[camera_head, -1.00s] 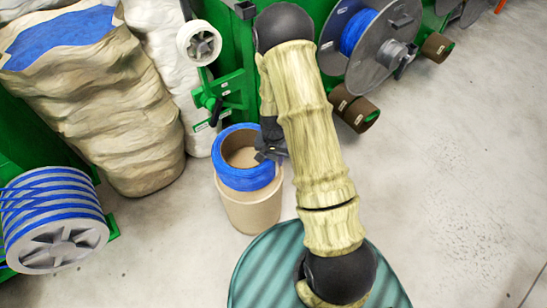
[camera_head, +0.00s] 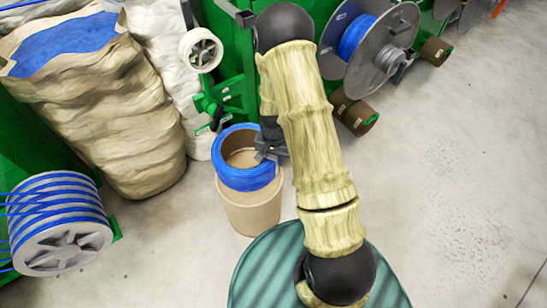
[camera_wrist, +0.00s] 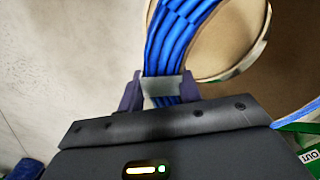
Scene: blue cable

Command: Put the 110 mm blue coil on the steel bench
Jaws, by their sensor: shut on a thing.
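The blue coil (camera_head: 247,177) is a thick ring of cable at the top of a tan tub (camera_head: 252,213) in the head view. The tub's interior shows through the ring. My gripper (camera_head: 268,154) is at the coil's right side. In the wrist view, my gripper (camera_wrist: 161,86) is shut on the blue coil (camera_wrist: 180,38), with its strands running between the fingers. The tub's pale rim (camera_wrist: 245,62) shows beside the coil. I cannot tell whether the coil still rests on the tub. No steel bench is in view.
Large sacks (camera_head: 110,115) stand left of the tub. A white spool with blue cable (camera_head: 62,245) is at lower left. Green machinery (camera_head: 228,55) and a grey reel (camera_head: 385,45) are behind. The concrete floor (camera_head: 460,180) at right is clear.

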